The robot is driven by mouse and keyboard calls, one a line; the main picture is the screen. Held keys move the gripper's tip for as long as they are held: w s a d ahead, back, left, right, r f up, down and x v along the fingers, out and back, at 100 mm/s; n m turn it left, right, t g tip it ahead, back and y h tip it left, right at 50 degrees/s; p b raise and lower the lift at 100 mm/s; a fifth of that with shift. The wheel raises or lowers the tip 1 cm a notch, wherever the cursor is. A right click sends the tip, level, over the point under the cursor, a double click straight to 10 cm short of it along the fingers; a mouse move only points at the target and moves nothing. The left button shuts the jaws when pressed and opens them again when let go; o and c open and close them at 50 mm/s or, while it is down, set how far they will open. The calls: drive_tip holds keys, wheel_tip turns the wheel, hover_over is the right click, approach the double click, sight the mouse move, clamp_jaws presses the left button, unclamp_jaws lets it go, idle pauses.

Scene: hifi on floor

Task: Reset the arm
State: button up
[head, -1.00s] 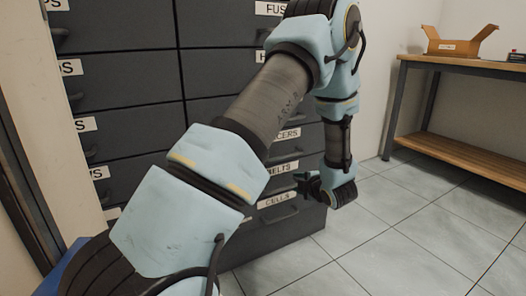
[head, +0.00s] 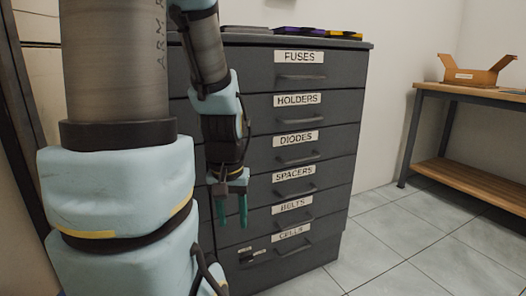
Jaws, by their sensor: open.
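My gripper (head: 233,208) hangs at the end of my arm in the head view, fingers pointing down. Its two dark green fingers are apart, with nothing between them. It is in front of the left part of the dark grey drawer cabinet (head: 262,130), beside the SPACERS and BELTS labels. The upper arm fills the left of the view and hides the cabinet's left side.
The cabinet drawers on the right column look shut, labelled FUSES down to CELLS. Several flat coloured items (head: 300,32) lie on its top. A wooden workbench (head: 470,95) with an open cardboard box (head: 476,73) stands at right. Tiled floor (head: 400,240) between them is clear.

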wheel_tip(320, 180, up, 35)
drive_tip(key=p, duration=3.3)
drive_tip(key=shift+f, duration=0.15)
drive_tip(key=shift+d, duration=0.1)
